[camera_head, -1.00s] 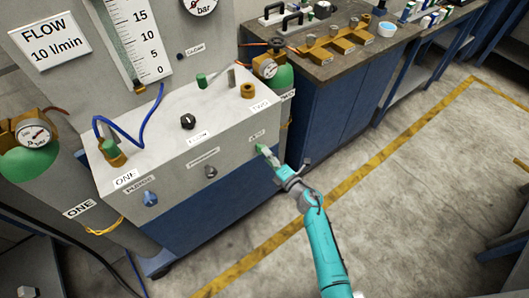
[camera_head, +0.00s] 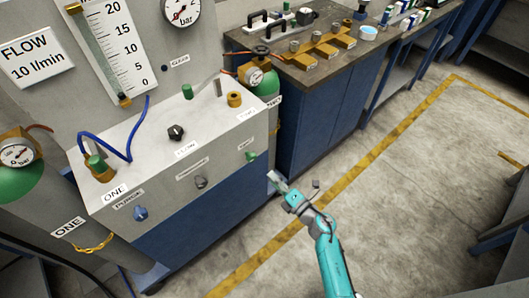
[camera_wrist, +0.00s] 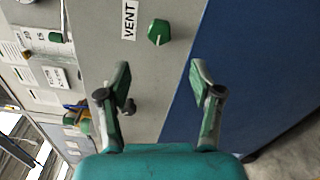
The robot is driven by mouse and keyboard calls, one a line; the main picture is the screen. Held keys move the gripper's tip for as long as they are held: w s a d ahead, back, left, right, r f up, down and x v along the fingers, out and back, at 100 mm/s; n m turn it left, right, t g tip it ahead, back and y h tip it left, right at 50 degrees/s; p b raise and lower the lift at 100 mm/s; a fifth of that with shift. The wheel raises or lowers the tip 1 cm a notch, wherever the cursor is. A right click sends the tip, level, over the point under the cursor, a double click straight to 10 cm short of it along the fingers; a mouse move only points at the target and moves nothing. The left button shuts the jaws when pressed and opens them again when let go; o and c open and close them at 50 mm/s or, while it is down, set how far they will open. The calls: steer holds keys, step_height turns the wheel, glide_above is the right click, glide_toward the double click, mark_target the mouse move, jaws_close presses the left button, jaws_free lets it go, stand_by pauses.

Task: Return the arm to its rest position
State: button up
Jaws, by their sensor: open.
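My teal arm reaches up from the bottom of the head view. My gripper (camera_head: 276,182) is in front of the grey and blue cabinet, below and right of a green knob (camera_head: 250,156). In the wrist view my gripper (camera_wrist: 160,82) has its two fingers spread with nothing between them. The green knob, beside a VENT label (camera_wrist: 130,20), shows beyond the fingertips in the wrist view (camera_wrist: 159,32). The fingers stand apart from the knob.
The cabinet's front (camera_head: 200,225) is close to my gripper. A blue bench (camera_head: 320,125) with brass fittings stands behind at the right. Gas cylinders with gauges flank the cabinet. The concrete floor (camera_head: 420,210) at the right is open, with a yellow line.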

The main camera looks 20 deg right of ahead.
steer(key=s+a+r+m+t+h, duration=0.1)
steer(key=s+a+r+m+h, duration=0.1)
steer(key=s+m, duration=0.6)
steer(key=s+a+r+m+h, duration=0.1)
steer(key=s+a+r+m, duration=0.2)
steer(key=s, duration=1)
steer(key=s+r+m+g+h, duration=0.1)
steer(key=s+r+m, duration=0.5)
steer(key=s, duration=0.4)
steer(key=s+r+m+g+h, duration=0.1)
steer(key=s+r+m+g, duration=0.1)
steer(key=s+r+m, duration=0.4)
steer(key=s+d+m, duration=0.1)
steer(key=s, duration=0.3)
steer(key=shift+s+r+h, duration=0.25)
steer(key=shift+r+h, duration=0.05)
steer(key=shift+r, duration=0.05)
